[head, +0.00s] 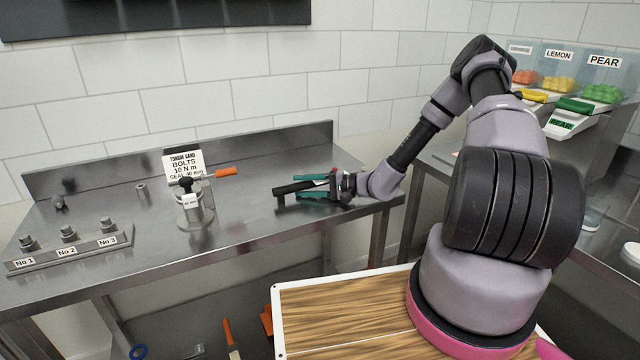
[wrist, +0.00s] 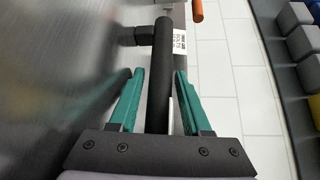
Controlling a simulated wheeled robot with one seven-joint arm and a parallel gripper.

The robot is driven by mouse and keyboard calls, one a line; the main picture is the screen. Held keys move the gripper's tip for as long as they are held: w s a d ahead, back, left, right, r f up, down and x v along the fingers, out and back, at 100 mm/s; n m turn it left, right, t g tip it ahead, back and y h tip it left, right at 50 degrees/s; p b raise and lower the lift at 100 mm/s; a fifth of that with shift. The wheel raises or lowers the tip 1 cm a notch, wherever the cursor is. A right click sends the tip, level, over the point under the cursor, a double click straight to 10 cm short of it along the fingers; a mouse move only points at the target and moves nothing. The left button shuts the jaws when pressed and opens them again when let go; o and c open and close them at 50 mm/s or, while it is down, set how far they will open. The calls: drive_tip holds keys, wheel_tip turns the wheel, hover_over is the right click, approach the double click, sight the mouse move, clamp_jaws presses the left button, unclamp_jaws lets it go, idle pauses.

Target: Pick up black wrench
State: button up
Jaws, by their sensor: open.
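The black wrench (head: 296,187) is at the right part of the steel bench, with a dark block-like piece at its far end. In the wrist view the wrench (wrist: 162,75) runs lengthwise between the teal fingers, with visible gaps on both sides. My gripper (head: 302,187) is open around the wrench, low over the bench; it also shows in the wrist view (wrist: 155,75). The near end of the wrench is hidden by the gripper body. I cannot tell whether the wrench touches the bench along its length.
The steel bench (head: 120,240) holds a rack of bolts (head: 68,249) labelled No 1 to No 3, a small metal stand (head: 195,212), an orange-handled tool (head: 226,172) and a torque card (head: 184,164). The bench's raised back edge (head: 250,143) lies behind.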

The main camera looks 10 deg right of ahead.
clamp_jaws()
idle(1.3)
